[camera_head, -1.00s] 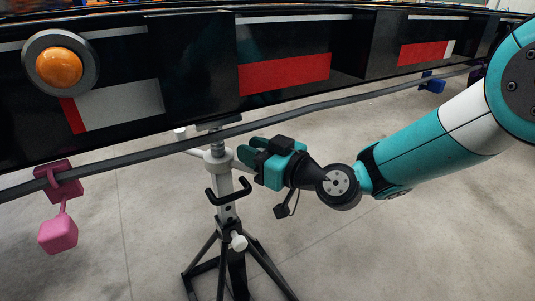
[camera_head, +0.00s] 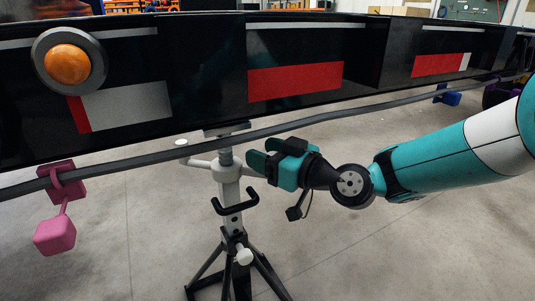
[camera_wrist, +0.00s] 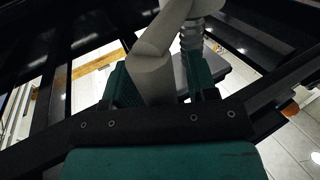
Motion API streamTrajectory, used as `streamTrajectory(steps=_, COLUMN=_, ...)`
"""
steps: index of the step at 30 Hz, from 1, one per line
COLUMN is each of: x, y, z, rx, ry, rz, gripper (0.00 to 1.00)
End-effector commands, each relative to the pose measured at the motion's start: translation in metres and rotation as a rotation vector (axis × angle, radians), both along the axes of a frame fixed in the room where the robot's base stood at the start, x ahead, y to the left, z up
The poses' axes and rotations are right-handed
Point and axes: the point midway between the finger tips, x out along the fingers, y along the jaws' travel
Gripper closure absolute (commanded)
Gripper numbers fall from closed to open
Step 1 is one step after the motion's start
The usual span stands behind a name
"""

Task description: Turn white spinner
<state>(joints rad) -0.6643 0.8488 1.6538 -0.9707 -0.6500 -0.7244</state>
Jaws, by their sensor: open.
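The white spinner (camera_head: 203,164) is a pale crank at the top of a jack stand (camera_head: 230,190) under the trailer's edge. A white knob (camera_head: 181,142) shows at its left. My gripper (camera_head: 258,162) is teal and black and sits just right of the stand's top. In the wrist view, a thick pale crank part (camera_wrist: 152,76) lies between the two teal fingers of my open gripper (camera_wrist: 160,82). Whether a finger touches it I cannot tell. A ribbed screw (camera_wrist: 192,38) stands behind it. In the head view, the fingers partly hide the crank's right side.
The dark trailer side (camera_head: 205,75) with an orange lamp (camera_head: 68,64) runs above my gripper. A grey rail (camera_head: 330,117) crosses just over it. Pink chocks (camera_head: 55,235) hang at left. A black hook (camera_head: 235,205) juts from the stand.

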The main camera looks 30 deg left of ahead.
Motion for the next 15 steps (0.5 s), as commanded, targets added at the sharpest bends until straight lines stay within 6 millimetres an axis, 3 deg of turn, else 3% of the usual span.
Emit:
streamTrajectory(steps=8, x=-0.001, y=-0.006, z=0.000, rx=-0.001, ry=0.001, rz=-0.001, gripper=0.47)
streamTrajectory(steps=11, x=-0.003, y=-0.019, z=0.000, rx=-0.003, ry=0.003, rz=-0.002, gripper=0.47)
streamTrajectory(steps=15, x=-0.008, y=-0.051, z=0.000, rx=-0.003, ry=0.006, rz=-0.004, gripper=0.47)
